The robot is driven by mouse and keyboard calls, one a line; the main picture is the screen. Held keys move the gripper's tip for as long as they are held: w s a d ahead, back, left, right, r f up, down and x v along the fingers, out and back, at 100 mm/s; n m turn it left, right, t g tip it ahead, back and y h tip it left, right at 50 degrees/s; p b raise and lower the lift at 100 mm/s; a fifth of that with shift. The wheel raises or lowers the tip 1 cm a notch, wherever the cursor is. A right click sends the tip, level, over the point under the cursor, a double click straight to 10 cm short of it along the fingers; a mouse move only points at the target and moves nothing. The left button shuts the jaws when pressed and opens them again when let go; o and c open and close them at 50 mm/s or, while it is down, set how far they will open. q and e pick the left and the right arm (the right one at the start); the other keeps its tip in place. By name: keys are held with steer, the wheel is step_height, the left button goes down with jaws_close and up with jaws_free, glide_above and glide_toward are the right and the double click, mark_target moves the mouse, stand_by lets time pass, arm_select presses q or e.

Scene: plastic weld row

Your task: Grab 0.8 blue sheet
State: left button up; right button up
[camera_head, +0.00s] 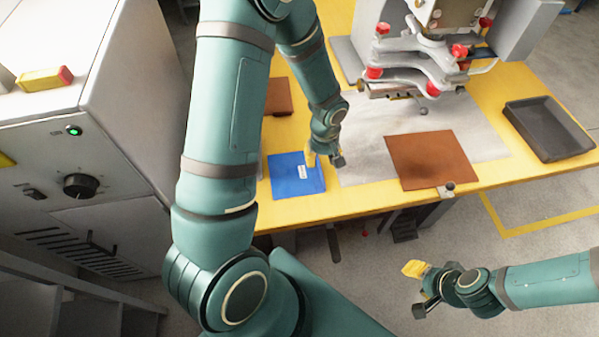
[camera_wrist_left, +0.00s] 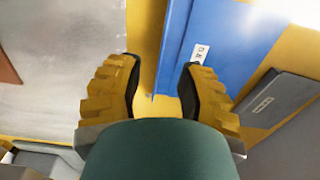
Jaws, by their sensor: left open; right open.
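The blue sheet (camera_head: 285,183) lies flat on the yellow table near its front left, with a small white label on it. In the left wrist view the blue sheet (camera_wrist_left: 232,35) fills the upper right, and its label appears to read 0.8. My left gripper (camera_head: 328,160) is open and empty at the sheet's right edge. In its wrist view the fingertips (camera_wrist_left: 160,84) lie either side of that edge; the gap in height is unclear. My right gripper (camera_head: 418,287) is open and empty, in front of the table over the floor.
A brown sheet (camera_head: 433,160) lies on the metal plate (camera_head: 365,150); another brown sheet (camera_head: 278,97) lies behind the blue one. A labelled grey piece (camera_wrist_left: 275,100) is beside the blue sheet. The welding machine (camera_head: 440,50) stands behind; a black tray (camera_head: 548,130) is at right.

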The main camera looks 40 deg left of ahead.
mark_target(320, 166)
arm_select(q)
steer(key=f, duration=0.2)
steer(key=f+b, duration=0.1)
steer(key=f, duration=0.1)
steer(key=shift+w+a, duration=0.2)
steer(key=shift+a, duration=0.15)
steer(key=shift+f, duration=0.5)
steer(key=shift+o, duration=0.4)
jaws_close()
